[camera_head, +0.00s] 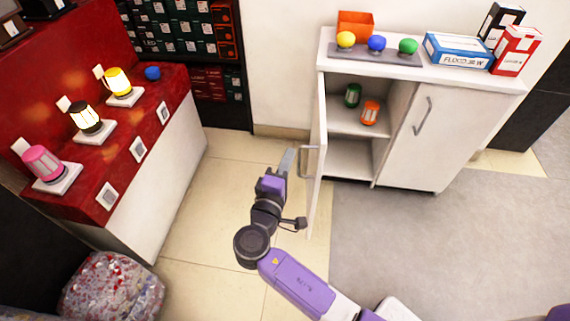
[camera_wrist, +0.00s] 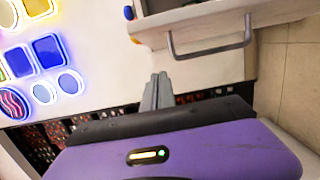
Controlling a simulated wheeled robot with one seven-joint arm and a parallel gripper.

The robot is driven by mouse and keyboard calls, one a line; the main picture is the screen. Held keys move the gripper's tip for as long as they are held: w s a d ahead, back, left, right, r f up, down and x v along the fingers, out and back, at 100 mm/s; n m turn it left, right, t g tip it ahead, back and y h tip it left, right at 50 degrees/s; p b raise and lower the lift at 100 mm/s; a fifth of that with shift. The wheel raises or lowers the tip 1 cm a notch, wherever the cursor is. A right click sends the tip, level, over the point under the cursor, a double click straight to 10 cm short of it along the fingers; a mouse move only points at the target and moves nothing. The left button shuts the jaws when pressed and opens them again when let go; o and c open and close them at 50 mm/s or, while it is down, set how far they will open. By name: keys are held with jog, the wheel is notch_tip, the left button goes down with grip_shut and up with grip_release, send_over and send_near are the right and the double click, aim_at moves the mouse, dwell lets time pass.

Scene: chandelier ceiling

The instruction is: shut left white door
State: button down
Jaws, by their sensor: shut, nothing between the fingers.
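The left white door (camera_head: 316,160) of the white cabinet stands open, swung out toward me, seen nearly edge-on in the head view. Its metal handle (camera_head: 306,162) is on the left, outer face. My gripper (camera_head: 286,163) is shut and empty, just left of that handle, on the door's outer side. In the wrist view the shut fingers (camera_wrist: 157,92) point toward the wall, with the handle (camera_wrist: 210,40) above and to their right. I cannot tell whether the fingers touch the door. The right door (camera_head: 418,130) is shut.
Inside the cabinet stand a green lantern (camera_head: 353,95) and an orange lantern (camera_head: 370,112). Boxes and coloured balls sit on its top (camera_head: 420,72). A red display counter (camera_head: 120,135) with lamps stands at the left. Floor between counter and cabinet is clear.

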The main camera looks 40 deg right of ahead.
jog(key=d+b, duration=0.1)
jog(key=d, duration=0.7)
jog(key=shift+d, duration=0.3)
